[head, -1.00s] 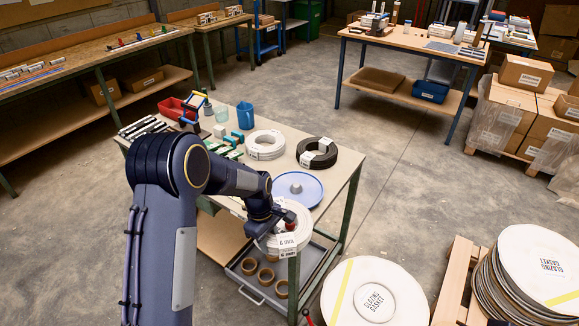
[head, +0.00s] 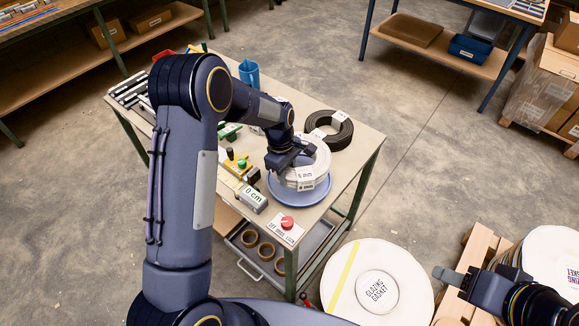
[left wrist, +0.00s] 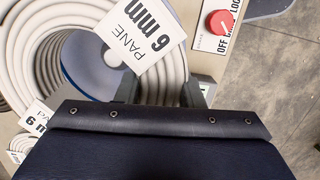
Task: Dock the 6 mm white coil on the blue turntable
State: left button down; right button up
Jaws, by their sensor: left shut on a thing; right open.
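The white coil (head: 318,166) carries a tag that reads PANE 6 mm in the left wrist view (left wrist: 143,38). My left gripper (head: 287,157) is shut on the coil's ring, with its fingers on either side of it in the left wrist view (left wrist: 160,92). The coil lies level over the blue turntable (head: 284,198), whose rim shows around its front. Blue also shows through the coil's hole in the left wrist view (left wrist: 92,68). I cannot tell whether the coil rests on the disc or hangs just above. My right gripper (head: 447,276) is open and empty, away from the table.
A black coil (head: 342,136) lies behind the turntable. A blue cup (head: 249,73) is at the back. Glazing gasket reels (head: 340,290) lie right of the table.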

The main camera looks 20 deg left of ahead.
pick_arm(q)
jog(key=shift+s+f+b, duration=0.1)
jog(key=shift+f+b, duration=0.25)
jog(key=shift+f, duration=0.1)
jog(key=b, duration=0.3)
send_over(287, 194)
jog(key=shift+w+f, duration=0.15)
jog(key=shift+f, duration=1)
jog(key=shift+w+f, duration=0.15)
jog(key=shift+f, duration=0.95)
jog(key=shift+d, duration=0.1)
jog(key=shift+s+f+b, duration=0.1)
jog(key=shift+f+b, duration=0.45)
jog(key=shift+f, duration=0.05)
jog(key=c, duration=1.3)
grip_release()
jog(key=shift+o, duration=0.2)
jog(key=shift+s, duration=0.1)
